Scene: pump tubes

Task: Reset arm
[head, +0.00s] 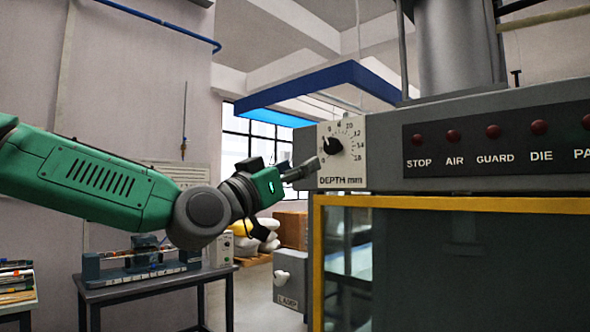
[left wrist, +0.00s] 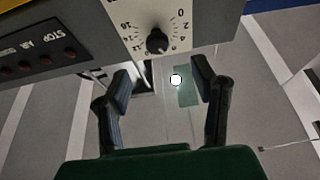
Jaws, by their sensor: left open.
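My left gripper (head: 284,200) is at the end of my green arm, in the middle of the head view. Its fingers are spread apart with nothing between them; they also show spread in the left wrist view (left wrist: 162,84). The upper finger appears close to the lower left corner of the white DEPTH mm dial plate (head: 341,154); I cannot tell if they touch. The plate's black knob (head: 332,145) is free of the fingers. In the left wrist view the knob (left wrist: 157,41) shows beyond the fingertips. My right gripper is not in view.
A grey machine panel (head: 490,146) with a row of red lamps fills the right, above a yellow-framed guard (head: 450,205). A dark bench (head: 150,277) with a fixture stands below my arm. A grey LAMP box (head: 290,279) stands left of the guard. Open floor (head: 252,298) shows between.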

